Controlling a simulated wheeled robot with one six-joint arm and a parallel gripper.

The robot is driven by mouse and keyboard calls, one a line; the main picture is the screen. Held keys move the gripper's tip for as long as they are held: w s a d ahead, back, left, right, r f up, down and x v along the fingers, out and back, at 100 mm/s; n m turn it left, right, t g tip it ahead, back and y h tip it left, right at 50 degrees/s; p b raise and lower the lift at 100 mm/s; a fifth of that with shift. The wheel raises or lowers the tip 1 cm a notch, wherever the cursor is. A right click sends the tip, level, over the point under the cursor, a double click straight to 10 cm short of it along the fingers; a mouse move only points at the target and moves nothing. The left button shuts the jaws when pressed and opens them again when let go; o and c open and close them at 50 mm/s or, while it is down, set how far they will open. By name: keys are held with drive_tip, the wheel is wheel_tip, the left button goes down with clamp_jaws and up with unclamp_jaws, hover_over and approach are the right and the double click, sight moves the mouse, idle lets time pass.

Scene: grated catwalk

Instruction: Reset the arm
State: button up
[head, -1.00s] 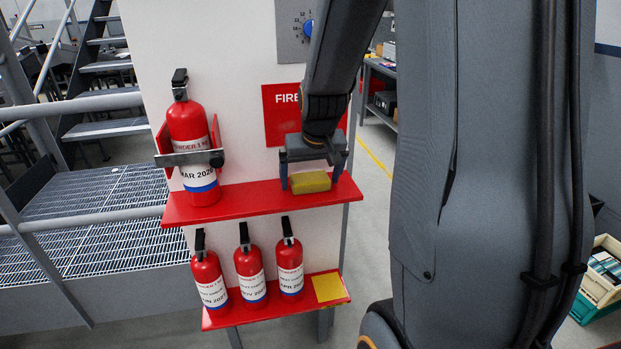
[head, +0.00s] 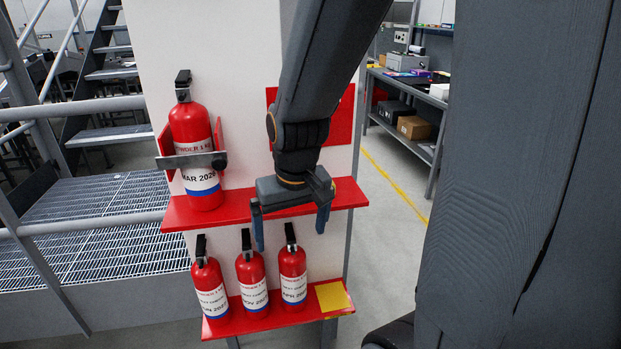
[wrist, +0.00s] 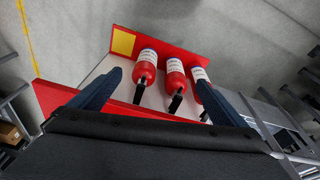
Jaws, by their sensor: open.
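My gripper (head: 290,234) is open and empty, pointing down in front of the upper red shelf (head: 215,212), its fingertips reaching below the shelf's edge in the head view. In the wrist view, the open fingers (wrist: 168,85) frame the lower shelf with nothing between them. A large red extinguisher (head: 197,150) labelled MAR stands upright behind a grey bracket bar on the upper shelf. Three smaller red extinguishers (head: 211,290) (head: 251,275) (head: 293,272) stand on the lower shelf, left of a yellow square (head: 333,296). My arm hides part of the red sign (head: 341,122).
A railing (head: 75,105) and grated walkway (head: 95,220) lie at left, with stairs behind. A workbench with boxes (head: 415,127) stands at back right. The floor between it and the shelves is clear, marked by a yellow line (head: 390,182).

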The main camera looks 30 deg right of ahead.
drive_tip(key=shift+n+g, duration=0.4)
drive_tip(key=s+a+f, duration=0.3)
drive_tip(key=s, duration=0.1)
drive_tip(key=shift+s, duration=0.1)
idle(0.8)
